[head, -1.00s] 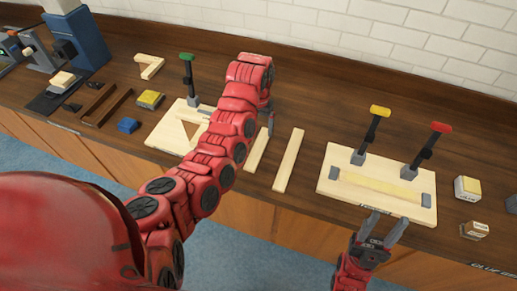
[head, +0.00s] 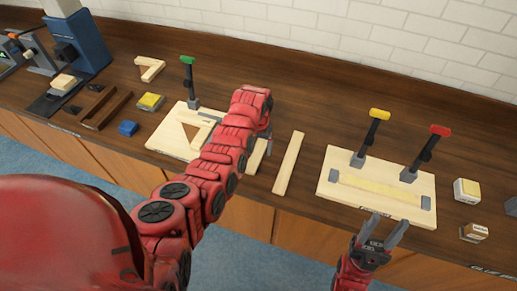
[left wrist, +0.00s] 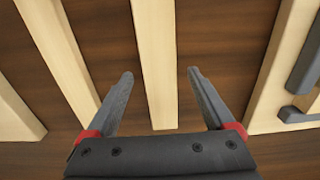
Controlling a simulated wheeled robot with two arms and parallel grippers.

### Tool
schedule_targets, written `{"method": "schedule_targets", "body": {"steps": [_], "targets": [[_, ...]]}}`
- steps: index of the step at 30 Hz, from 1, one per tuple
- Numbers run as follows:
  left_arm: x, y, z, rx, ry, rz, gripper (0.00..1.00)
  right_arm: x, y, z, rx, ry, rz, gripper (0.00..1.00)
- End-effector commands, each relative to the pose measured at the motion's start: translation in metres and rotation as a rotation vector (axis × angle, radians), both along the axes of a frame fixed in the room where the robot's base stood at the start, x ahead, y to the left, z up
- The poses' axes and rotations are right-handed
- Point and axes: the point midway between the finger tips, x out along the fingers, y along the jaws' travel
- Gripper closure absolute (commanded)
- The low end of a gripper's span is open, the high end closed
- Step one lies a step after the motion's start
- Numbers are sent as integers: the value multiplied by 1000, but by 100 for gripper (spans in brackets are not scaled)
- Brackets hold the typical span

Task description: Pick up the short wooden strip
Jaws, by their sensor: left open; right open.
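The short wooden strip (head: 256,158) lies on the bench just right of the left board, partly hidden by my left arm in the head view. In the left wrist view the strip (left wrist: 156,65) runs between the two open fingers of my left gripper (left wrist: 158,72), with gaps on both sides. In the head view my left gripper (head: 267,146) is mostly hidden behind its own arm. My right gripper (head: 384,228) is open and empty at the front edge of the right board.
A longer strip (head: 289,163) lies to the right of the short one. The left board (head: 165,136) has a green-handled clamp (head: 189,80). The right board (head: 333,160) has yellow- and red-handled clamps. The bench behind the strips is clear.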

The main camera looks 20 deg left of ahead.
Motion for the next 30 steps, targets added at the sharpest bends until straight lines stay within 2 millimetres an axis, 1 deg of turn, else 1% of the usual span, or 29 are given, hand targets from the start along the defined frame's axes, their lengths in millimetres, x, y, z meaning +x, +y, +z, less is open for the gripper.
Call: {"method": "schedule_targets", "body": {"steps": [9,11,12,14,15,17,18,24,30], "targets": [[0,0,-4,0,-3,1,12,0,0,1,0,0,0,50],[0,0,-4,0,-3,1,21,0,0,1,0,0,0,50],[0,0,-4,0,-3,1,29,0,0,2,0,0,0,50],[0,0,-4,0,-2,1,40,0,0,2,0,0,0,50],[0,0,-4,0,-2,1,47,0,0,2,0,0,0,50],[0,0,-4,0,-2,1,57,0,0,1,0,0,0,50],[0,0,-4,0,-2,1,65,0,0,1,0,0,0,50],[0,0,-4,0,-2,1,100,0,0,1,0,0,0,50],[0,0,-4,0,-2,1,100,0,0,2,0,0,0,50]]}}
